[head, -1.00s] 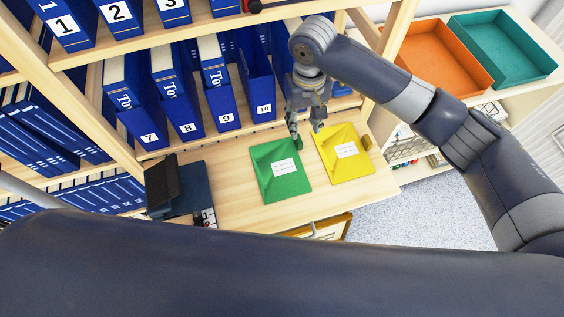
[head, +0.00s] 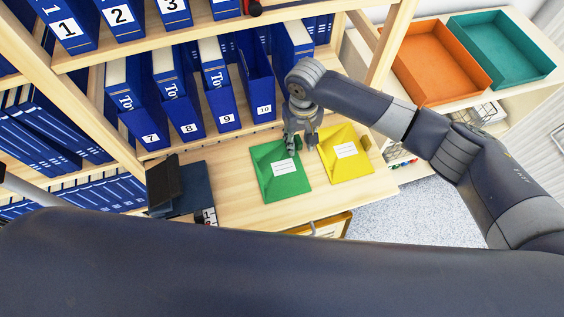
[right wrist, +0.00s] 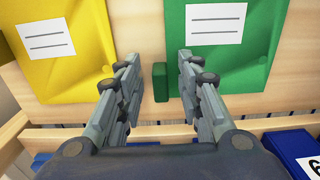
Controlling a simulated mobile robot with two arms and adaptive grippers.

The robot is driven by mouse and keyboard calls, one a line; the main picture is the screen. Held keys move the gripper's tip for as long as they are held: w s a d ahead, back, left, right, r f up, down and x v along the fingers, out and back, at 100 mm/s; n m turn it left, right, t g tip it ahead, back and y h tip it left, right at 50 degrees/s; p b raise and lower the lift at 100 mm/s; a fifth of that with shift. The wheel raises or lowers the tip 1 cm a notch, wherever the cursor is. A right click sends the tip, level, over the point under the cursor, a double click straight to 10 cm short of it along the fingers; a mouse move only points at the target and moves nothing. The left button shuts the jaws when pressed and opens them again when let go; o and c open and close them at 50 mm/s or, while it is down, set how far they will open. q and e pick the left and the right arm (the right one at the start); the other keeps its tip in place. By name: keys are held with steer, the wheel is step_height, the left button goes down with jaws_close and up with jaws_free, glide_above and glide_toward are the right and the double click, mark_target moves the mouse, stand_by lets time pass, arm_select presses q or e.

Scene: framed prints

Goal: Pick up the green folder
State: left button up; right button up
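The green folder (head: 280,182) lies on the wooden shelf top, with a white label on its face. It also shows in the right wrist view (right wrist: 235,65), with a small green tab (right wrist: 160,82) standing out from its side edge. My right gripper (head: 301,144) is over the tab side of the folder, beside the yellow folder. In the right wrist view my right gripper (right wrist: 158,68) is open, and the green tab sits in the gap between its fingers, with space on both sides. My left gripper is not in view.
The yellow folder (head: 346,170) lies close on the right. Numbered blue binders (head: 220,108) stand behind. A dark stand (head: 178,190) is on the left. Orange (head: 440,62) and teal (head: 500,48) trays are at the back right. The wood in front of the green folder is clear.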

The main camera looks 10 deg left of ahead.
jaws_close()
